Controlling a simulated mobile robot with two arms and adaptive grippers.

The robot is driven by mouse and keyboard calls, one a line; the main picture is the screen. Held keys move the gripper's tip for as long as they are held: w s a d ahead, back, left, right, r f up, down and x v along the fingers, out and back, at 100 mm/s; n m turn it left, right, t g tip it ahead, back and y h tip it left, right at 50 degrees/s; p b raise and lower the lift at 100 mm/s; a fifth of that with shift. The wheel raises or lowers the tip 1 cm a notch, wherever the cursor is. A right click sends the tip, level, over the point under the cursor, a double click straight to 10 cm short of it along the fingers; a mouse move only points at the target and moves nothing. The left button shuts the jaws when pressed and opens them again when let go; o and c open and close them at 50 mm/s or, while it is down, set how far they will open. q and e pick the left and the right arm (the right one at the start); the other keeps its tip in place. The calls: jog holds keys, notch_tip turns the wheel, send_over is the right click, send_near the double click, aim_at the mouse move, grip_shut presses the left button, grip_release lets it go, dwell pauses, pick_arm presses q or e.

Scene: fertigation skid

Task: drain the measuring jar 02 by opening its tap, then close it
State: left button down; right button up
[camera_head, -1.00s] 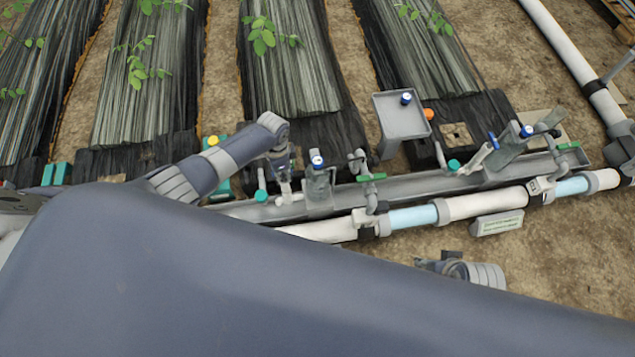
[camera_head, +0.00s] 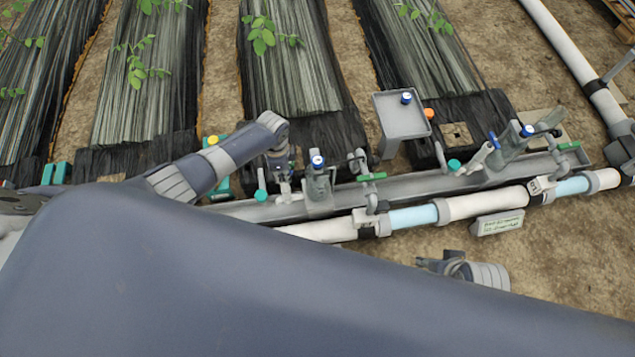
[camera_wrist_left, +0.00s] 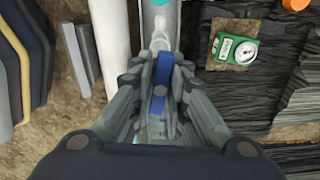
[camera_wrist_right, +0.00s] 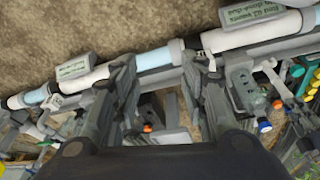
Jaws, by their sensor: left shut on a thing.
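A measuring jar (camera_head: 319,183) with a blue-and-white top stands on the grey rail (camera_head: 440,186), just right of my left gripper (camera_head: 284,183). I cannot read which number it bears. In the left wrist view my left gripper (camera_wrist_left: 160,95) is shut on a blue tap lever (camera_wrist_left: 162,75), which lies lengthwise between its fingers. The lever is hidden in the head view. The jar's liquid level cannot be told. My right gripper shows in its wrist view (camera_wrist_right: 165,80), with its fingers wide apart and nothing between them.
Another jar with a blue top (camera_head: 527,131) and a blue lever (camera_head: 493,140) stands farther right on the rail. A grey stand (camera_head: 400,118) rises behind. A white pipe (camera_head: 483,203) runs along the front. Green-handled valves (camera_head: 372,177) stick up nearby. Bare soil lies right of the pipe.

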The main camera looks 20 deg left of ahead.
pick_arm(q)
jog(key=m, duration=0.2)
jog(key=shift+w+m, duration=0.1)
jog(key=shift+m, duration=0.2)
jog(key=m+b, duration=0.1)
jog(key=m, duration=0.4)
jog(key=shift+d, duration=0.1)
jog(key=shift+m+b, duration=0.4)
jog(key=shift+m, duration=0.3)
jog(key=m+b, duration=0.1)
jog(key=m, duration=0.5)
jog(key=shift+m+b, duration=0.3)
jog(key=shift+b, duration=0.05)
jog(key=shift+m, duration=0.8)
jog(key=c, duration=1.5)
grip_release()
pick_arm(e)
jog(key=shift+t, duration=0.5)
notch_tip(320, 180, up, 4)
jog(key=shift+r, duration=0.2)
